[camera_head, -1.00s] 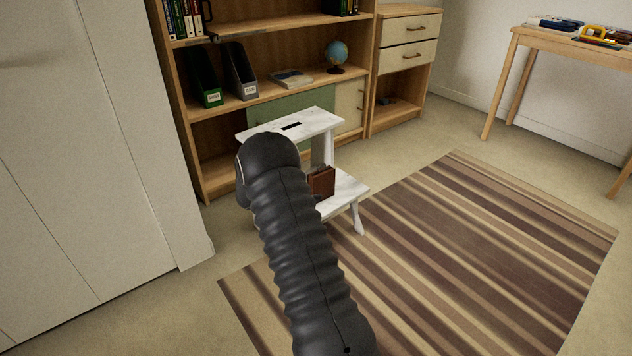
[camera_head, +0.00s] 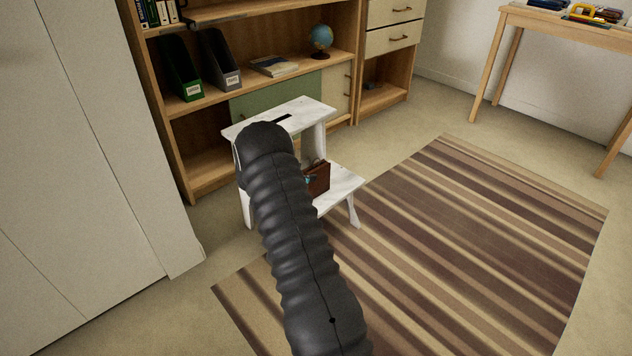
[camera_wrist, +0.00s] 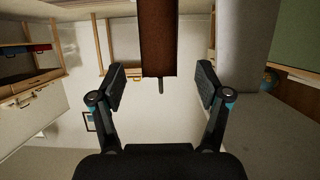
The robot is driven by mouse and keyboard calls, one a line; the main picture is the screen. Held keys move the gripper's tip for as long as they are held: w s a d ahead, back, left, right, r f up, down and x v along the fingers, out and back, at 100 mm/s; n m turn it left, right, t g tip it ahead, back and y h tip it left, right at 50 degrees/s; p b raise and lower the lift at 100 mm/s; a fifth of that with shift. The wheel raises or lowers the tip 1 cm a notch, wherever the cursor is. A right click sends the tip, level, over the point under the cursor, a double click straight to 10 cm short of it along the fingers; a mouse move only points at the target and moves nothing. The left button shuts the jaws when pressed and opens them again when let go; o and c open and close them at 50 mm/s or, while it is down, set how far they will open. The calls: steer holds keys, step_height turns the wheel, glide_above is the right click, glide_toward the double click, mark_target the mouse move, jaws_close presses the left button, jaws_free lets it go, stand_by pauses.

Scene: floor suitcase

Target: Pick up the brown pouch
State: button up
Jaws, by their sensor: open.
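The brown pouch (camera_head: 319,178) stands upright on the lower step of a white step stool (camera_head: 345,184). My arm hides its left part in the head view. In the wrist view, the pouch (camera_wrist: 158,45) shows as a narrow brown slab at the top centre, with a small dark tab at its end. My gripper (camera_wrist: 160,86) is open, with one finger to each side of the pouch's line and a gap on both sides. The fingers appear not to touch it. In the head view my gripper is mostly hidden behind my arm, close to the pouch.
The stool's upper step (camera_head: 310,112) overhangs behind the pouch, and its pale leg (camera_wrist: 243,45) is close to the right finger in the wrist view. A wooden shelf (camera_head: 185,165) stands behind. A striped rug (camera_head: 440,240) lies at the right. A white cabinet (camera_head: 90,150) is at the left.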

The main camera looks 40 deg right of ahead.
mark_target(316, 171)
steer(key=shift+x, duration=3.3)
steer(key=shift+a+f, duration=0.1)
steer(key=shift+a, duration=0.05)
steer(key=c, duration=1.3)
steer(key=shift+c, duration=0.2)
